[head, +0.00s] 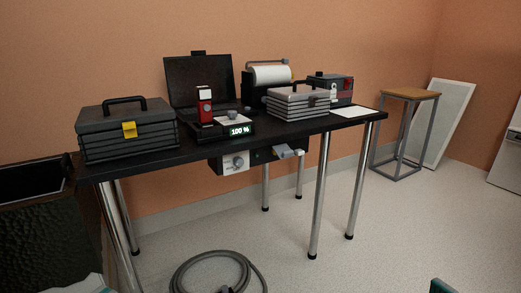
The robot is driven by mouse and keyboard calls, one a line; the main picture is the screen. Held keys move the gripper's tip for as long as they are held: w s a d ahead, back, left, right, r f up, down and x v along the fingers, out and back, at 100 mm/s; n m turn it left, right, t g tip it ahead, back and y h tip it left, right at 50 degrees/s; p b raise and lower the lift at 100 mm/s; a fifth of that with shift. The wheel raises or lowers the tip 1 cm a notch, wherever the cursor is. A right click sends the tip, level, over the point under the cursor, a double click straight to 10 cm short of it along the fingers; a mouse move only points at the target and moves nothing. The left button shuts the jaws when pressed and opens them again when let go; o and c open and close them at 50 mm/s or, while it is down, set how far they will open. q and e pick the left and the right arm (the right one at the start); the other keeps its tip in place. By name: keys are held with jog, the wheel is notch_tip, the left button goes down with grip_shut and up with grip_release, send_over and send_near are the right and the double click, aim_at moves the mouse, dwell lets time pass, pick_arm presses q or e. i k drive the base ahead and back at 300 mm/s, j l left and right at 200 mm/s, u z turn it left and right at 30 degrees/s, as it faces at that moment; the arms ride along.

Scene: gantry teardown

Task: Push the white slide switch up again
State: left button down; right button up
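No part is clearly recognisable as the white slide switch from this distance. A white block (205,94) sits at the top of a small red upright unit (205,112) on the black table. A small white part (333,89) also shows on the front of the grey and red box (341,91) at the table's right end. I cannot tell which of these, if either, is the switch. Neither of my grippers is recognisable in the head view.
The black table (165,152) holds a dark toolbox (125,132), an open black case (198,80), a "100 %" display (239,131), a paper roll (270,75) and a silver case (298,103). A coiled hose (200,258) lies on the floor; a stool (408,94) stands right.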

aim_at(298, 152)
jog(key=i+l+u, duration=0.15)
jog(key=i, duration=0.3)
jog(key=i+l+u, duration=0.2)
jog(key=i+l, duration=0.2)
jog(key=i, duration=0.05)
